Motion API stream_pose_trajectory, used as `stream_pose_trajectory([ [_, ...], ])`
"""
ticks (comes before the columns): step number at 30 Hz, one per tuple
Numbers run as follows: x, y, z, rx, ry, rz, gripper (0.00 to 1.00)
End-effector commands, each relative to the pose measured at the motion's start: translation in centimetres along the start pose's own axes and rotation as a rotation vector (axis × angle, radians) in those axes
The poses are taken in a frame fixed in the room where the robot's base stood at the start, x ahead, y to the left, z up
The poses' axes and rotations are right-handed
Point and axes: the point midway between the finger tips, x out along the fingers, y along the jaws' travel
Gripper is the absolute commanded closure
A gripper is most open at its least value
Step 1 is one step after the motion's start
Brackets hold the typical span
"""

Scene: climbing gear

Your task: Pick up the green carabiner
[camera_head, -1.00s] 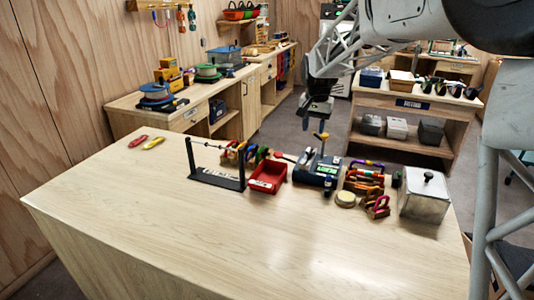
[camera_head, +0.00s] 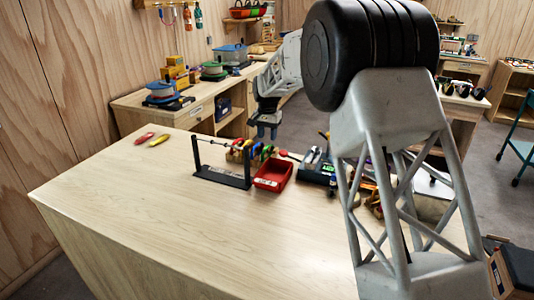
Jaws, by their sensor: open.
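A red bin (camera_head: 272,176) and a black stand with a rod (camera_head: 221,176) are in front of the row. A black device (camera_head: 318,169) is to the right. My arm hides much of the table's right side. The table front is clear.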

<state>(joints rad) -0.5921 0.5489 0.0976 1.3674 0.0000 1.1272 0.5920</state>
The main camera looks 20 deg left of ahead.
Motion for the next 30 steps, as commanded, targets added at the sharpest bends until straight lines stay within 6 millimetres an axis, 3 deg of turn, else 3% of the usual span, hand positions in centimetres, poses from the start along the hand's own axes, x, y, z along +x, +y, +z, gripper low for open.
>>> stream_pose_trajectory([
  [10,0.1,-0.1,0.0,0.0,-0.001,0.0,0.57],
  [21,2.5,-0.1,-0.1,0.0,-0.001,0.0,0.57],
  [30,2.7,-0.1,0.0,0.0,0.0,0.0,0.57],
])
